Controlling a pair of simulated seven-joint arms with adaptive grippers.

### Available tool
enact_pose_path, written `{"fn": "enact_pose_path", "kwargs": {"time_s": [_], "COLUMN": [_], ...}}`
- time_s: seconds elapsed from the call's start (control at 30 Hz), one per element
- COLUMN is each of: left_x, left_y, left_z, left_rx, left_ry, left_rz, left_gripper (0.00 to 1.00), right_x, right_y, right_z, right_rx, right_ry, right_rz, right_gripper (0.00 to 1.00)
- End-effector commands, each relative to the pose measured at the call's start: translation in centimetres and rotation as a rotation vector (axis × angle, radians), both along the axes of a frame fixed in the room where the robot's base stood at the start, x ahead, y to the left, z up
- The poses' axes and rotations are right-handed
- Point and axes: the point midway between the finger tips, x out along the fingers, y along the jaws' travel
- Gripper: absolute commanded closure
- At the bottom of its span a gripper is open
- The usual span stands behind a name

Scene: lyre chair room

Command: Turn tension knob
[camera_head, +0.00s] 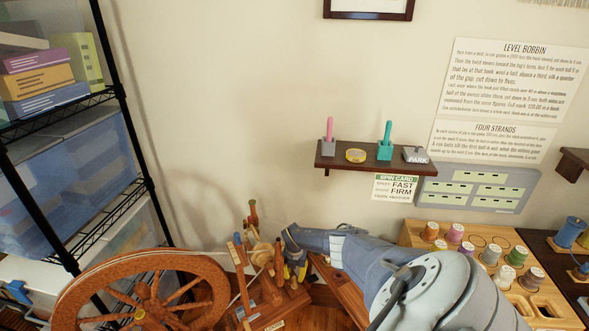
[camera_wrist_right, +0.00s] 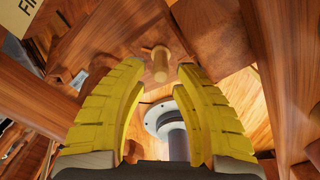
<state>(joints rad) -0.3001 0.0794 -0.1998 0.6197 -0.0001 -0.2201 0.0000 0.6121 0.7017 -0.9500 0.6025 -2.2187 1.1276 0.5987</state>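A spinning wheel stands at the lower left of the head view, with its large wooden drive wheel (camera_head: 140,291) and its upright posts and bobbin parts to the right of it. My right gripper (camera_head: 295,271) reaches down beside these parts, and my arm hides some of the frame. In the right wrist view the two yellow fingers (camera_wrist_right: 158,70) are spread apart, with nothing between them. A small light wooden peg-like knob (camera_wrist_right: 160,65) shows beyond the fingertips, in the gap between them; whether either finger touches it I cannot tell. My left gripper does not show.
A wall shelf (camera_head: 343,163) holds small upright tools; a spin card (camera_head: 396,188) below reads FAST and FIRM. A wooden rack (camera_head: 415,236) of thread spools is at right. A wire shelf (camera_head: 60,119) with bins stands left. In the wrist view, wooden parts surround the fingers closely.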

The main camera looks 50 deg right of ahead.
Motion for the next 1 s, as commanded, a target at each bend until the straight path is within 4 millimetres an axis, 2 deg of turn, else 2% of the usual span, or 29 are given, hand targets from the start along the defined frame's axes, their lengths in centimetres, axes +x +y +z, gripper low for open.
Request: {"fn": "enact_pose_path", "kwargs": {"time_s": [0.33,0.83,1.0], "left_x": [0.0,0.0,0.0], "left_y": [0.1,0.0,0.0], "left_z": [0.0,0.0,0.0], "left_rx": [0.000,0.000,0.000], "left_ry": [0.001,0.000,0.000], "left_rz": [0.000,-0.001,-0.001], "left_gripper": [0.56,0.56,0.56], "right_x": [-0.1,-0.2,-0.2], "right_y": [0.1,0.1,0.1], "right_z": [-1.5,-1.7,-1.7], "right_rx": [0.000,0.000,0.000], "right_ry": [0.001,0.002,0.002], "right_rz": [0.001,0.001,0.001], "right_gripper": [0.71,0.69,0.89]}}
